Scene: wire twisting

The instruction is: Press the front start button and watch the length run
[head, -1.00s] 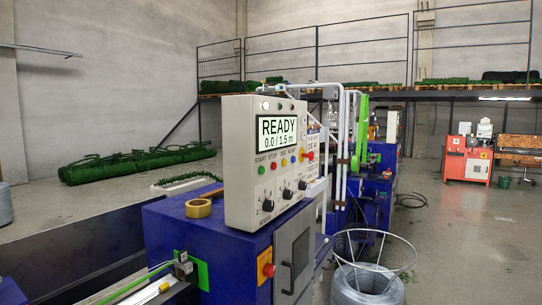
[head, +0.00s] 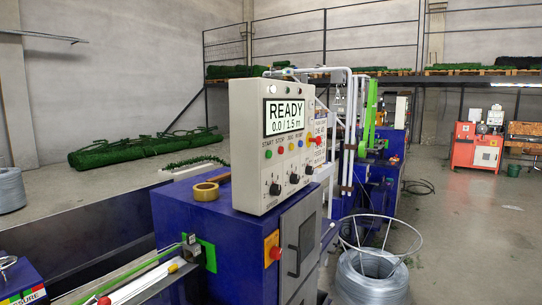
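The control box (head: 245,150) stands on top of the blue machine cabinet (head: 185,222), its panel facing right and front. Its display (head: 284,117) reads READY and 0.0 / 1.5 m. Below the display is a row of small buttons under labels; the green start button (head: 268,154) is the leftmost, with a red one (head: 280,151) beside it. Black knobs sit lower on the panel. A red knob on a yellow plate (head: 271,248) is on the cabinet's front. Neither of my grippers is in view.
A green strand (head: 140,268) runs along a rail at lower left. A wire coil in a stand (head: 372,276) is at lower right. Open floor (head: 470,230) lies to the right.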

